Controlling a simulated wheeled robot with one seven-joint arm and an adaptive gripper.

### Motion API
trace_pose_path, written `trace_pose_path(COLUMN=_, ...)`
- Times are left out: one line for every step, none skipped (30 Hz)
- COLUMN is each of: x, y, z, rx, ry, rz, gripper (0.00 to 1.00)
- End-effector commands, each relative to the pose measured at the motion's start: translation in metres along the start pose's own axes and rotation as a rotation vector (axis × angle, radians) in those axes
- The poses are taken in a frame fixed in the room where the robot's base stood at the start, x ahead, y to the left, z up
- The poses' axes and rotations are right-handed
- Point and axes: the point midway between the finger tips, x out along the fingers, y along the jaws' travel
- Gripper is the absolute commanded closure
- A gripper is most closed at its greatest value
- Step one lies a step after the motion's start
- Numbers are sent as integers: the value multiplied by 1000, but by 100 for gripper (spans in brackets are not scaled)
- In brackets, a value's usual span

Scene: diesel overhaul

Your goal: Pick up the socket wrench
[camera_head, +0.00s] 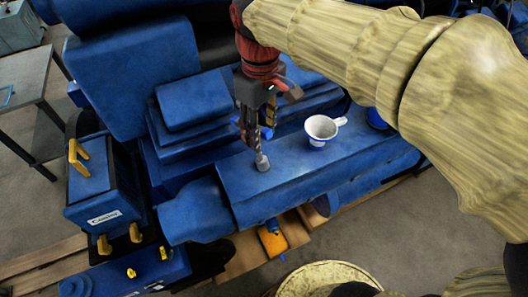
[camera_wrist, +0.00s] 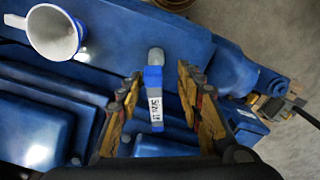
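The socket wrench (camera_wrist: 155,95) has a grey rounded end, a blue band and a white label with dark print. It shows between my gripper's fingers in the wrist view, with clear gaps on both sides. In the head view its grey end (camera_head: 262,162) shows on the blue engine's flat top (camera_head: 300,163), just below the fingertips. My gripper (camera_head: 256,130) points down over it; it also shows in the wrist view (camera_wrist: 162,88), with its yellowish fingers spread apart. The rest of the wrench is mostly hidden by the fingers in the head view.
Stepped blue engine covers (camera_head: 195,100) rise to the left. An orange tool (camera_head: 272,240) lies below on wood.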

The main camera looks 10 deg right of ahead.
Motion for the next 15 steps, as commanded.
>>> trace_pose_path(x=6, y=0, z=0, rx=0, ry=-1, rz=0, gripper=64)
trace_pose_path(x=9, y=0, z=1, rx=1, ry=-2, rz=-1, gripper=64)
trace_pose_path(x=13, y=0, z=1, rx=1, ry=-2, rz=-1, gripper=64)
trace_pose_path(x=16, y=1, z=1, rx=1, ry=-1, rz=0, gripper=64)
trace_pose_path(x=18, y=1, z=1, rx=2, ry=-1, rz=0, gripper=64)
trace_pose_path(x=22, y=2, z=1, rx=2, ry=-2, rz=-1, gripper=64)
trace_pose_path(x=25, y=3, z=1, rx=3, ry=-2, rz=-1, gripper=64)
trace_pose_path(x=29, y=4, z=1, rx=3, ry=-2, rz=-1, gripper=64)
trace_pose_path(x=35, y=6, z=2, rx=4, ry=-3, rz=-1, gripper=64)
trace_pose_path(x=39, y=7, z=1, rx=4, ry=-2, rz=-1, gripper=64)
trace_pose_path(x=44, y=8, z=2, rx=4, ry=-3, rz=-1, gripper=64)
trace_pose_path(x=50, y=8, z=2, rx=3, ry=-2, rz=-1, gripper=64)
trace_pose_path(x=54, y=8, z=1, rx=2, ry=-3, rz=-1, gripper=64)
trace_pose_path(x=57, y=8, z=1, rx=2, ry=-2, rz=-1, gripper=64)
trace_pose_path(x=61, y=8, z=1, rx=2, ry=0, rz=0, gripper=64)
